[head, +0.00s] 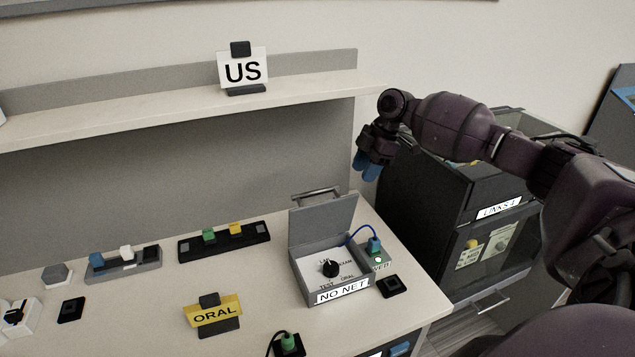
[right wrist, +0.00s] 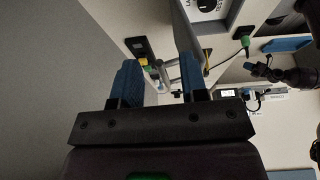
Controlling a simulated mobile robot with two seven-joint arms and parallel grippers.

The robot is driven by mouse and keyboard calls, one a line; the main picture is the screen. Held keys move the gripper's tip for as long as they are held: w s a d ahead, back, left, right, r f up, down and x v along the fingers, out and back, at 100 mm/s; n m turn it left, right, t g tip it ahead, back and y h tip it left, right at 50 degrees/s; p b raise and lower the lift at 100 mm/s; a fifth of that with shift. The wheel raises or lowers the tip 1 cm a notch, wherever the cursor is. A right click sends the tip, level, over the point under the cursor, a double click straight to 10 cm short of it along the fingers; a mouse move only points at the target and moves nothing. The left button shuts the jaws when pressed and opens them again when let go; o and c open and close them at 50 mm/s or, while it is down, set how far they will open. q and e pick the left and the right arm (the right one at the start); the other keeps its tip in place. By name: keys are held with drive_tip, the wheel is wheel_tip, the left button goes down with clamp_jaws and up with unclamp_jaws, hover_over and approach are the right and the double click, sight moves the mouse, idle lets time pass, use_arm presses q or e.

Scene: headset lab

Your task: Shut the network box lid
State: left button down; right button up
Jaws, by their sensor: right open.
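The network box (head: 311,290) is a grey box labelled NO NET, near the right end of the desk. Its lid (head: 322,222) stands open, roughly upright at the back edge, with a metal handle (head: 316,194) behind its top. A black knob (head: 330,269) shows on the box's white face. My right gripper (head: 368,167) is open and empty, above and to the right of the lid, apart from it. In the right wrist view its two blue fingers (right wrist: 158,82) are spread. Part of the box (right wrist: 208,12) shows there at the top.
A yellow ORAL sign (head: 214,314) is in front left. A black strip (head: 224,241) lies left of the box. A dark cabinet (head: 420,215) stands beyond the desk's right edge. A shelf (head: 170,100) runs behind.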

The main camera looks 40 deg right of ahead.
sight(320, 190)
drive_tip(key=w+a, duration=0.1)
drive_tip(key=a, duration=0.2)
drive_tip(key=w+a, duration=0.1)
drive_tip(key=a, duration=0.2)
drive_tip(key=w+a, duration=0.1)
drive_tip(key=a, duration=0.3)
drive_tip(key=shift+w, duration=0.2)
drive_tip(key=shift+x, duration=1)
drive_tip(key=shift+f, duration=0.5)
clamp_jaws()
